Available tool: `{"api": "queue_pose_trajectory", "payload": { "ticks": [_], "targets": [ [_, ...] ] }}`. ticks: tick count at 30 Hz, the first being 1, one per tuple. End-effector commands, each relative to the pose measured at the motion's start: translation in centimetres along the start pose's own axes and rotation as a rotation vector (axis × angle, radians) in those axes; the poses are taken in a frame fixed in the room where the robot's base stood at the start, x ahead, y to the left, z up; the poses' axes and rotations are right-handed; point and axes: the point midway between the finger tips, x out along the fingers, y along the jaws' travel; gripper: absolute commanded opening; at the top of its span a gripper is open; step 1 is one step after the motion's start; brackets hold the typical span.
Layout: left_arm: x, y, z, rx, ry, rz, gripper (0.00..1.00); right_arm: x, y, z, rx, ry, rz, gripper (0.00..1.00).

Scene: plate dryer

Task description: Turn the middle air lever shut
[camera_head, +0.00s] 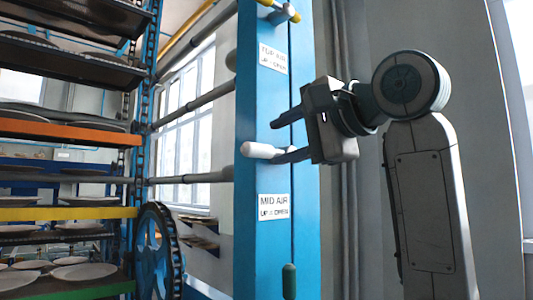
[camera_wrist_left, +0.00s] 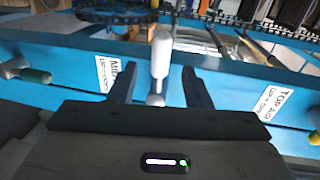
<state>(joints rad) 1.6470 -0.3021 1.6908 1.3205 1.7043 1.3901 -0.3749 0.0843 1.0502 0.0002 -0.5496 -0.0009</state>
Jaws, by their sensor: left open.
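The middle air lever has a pale, rounded handle (camera_head: 262,150) and sits on the blue post just above the "MID AIR, UP=OPEN" label (camera_head: 274,207). In the head view the handle points out to the left. My left gripper (camera_head: 278,138) is at the lever with its fingers open. In the left wrist view the pale handle (camera_wrist_left: 160,55) stands between the two fingers (camera_wrist_left: 158,78), with a gap on each side. Part of the lever's base is hidden by the gripper in the head view. My right gripper is not in view.
The top lever (camera_head: 284,12) is above the "TOP AIR" label (camera_head: 273,59). A green-handled lever (camera_head: 289,280) is low on the blue post (camera_head: 257,250). A drying rack with plates (camera_head: 85,271) and a blue wheel (camera_head: 158,250) stand left.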

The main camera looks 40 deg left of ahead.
Motion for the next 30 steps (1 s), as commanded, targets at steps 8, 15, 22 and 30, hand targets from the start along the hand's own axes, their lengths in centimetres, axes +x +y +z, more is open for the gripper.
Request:
{"api": "queue_pose_trajectory", "payload": {
  "ticks": [8, 15, 22, 30],
  "targets": [
    [-3.1, 0.1, 0.0, 0.0, 0.0, 0.0, 0.44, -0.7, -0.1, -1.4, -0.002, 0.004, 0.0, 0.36],
    [-3.4, 0.0, 0.0, 0.0, -0.001, 0.0, 0.44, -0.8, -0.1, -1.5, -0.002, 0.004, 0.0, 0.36],
    [-3.3, 0.0, 0.0, 0.0, -0.001, 0.0, 0.44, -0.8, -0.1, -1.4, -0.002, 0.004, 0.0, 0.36],
    [-2.5, 1.0, -2.1, 0.109, -0.067, -0.052, 0.44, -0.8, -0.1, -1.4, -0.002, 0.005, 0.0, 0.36]
  ]
}}
